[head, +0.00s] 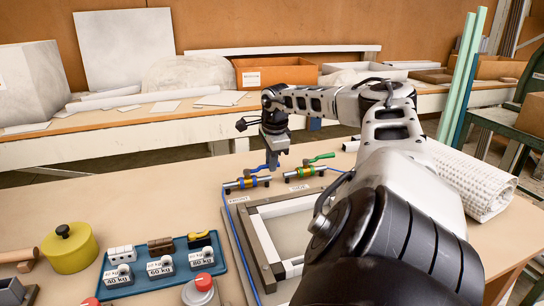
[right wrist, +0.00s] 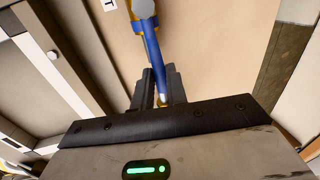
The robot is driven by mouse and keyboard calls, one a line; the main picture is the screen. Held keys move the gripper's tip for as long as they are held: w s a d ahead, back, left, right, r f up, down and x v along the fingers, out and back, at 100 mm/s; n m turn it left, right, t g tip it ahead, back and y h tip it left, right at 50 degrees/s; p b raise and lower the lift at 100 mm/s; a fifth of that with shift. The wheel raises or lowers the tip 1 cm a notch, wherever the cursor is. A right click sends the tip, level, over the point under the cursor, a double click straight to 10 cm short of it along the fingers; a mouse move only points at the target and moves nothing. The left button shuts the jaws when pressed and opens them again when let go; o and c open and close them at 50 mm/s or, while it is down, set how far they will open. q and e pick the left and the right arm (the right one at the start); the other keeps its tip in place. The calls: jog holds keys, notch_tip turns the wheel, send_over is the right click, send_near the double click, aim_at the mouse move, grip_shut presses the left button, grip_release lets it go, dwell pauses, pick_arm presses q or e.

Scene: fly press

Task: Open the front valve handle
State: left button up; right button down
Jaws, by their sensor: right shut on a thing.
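The front valve (head: 247,183) lies on the table behind a grey frame, beside a label that appears to read FRONT. Its blue handle (head: 256,168) sits above the valve body and points to the right, roughly in line with the pipe in the picture. My right gripper (head: 274,162) is shut on the end of this handle, coming from above. In the right wrist view, the blue handle (right wrist: 154,52) runs down from the valve between the dark fingers of my right gripper (right wrist: 156,88). My left gripper is not in view.
A second valve with a green handle (head: 321,157) lies close to the right. The grey frame (head: 258,246) is in front. A blue tray (head: 128,286) with weights and a yellow pot (head: 70,250) stand to the left. A white roll (head: 480,187) lies at the right.

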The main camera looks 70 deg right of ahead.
jog(key=c, duration=1.4)
grip_release()
pick_arm(q)
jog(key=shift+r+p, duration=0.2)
jog(key=shift+p, duration=0.45)
pick_arm(e)
notch_tip(320, 180, up, 16)
jog(key=s+a, duration=0.2)
jog(key=shift+a+f, duration=0.15)
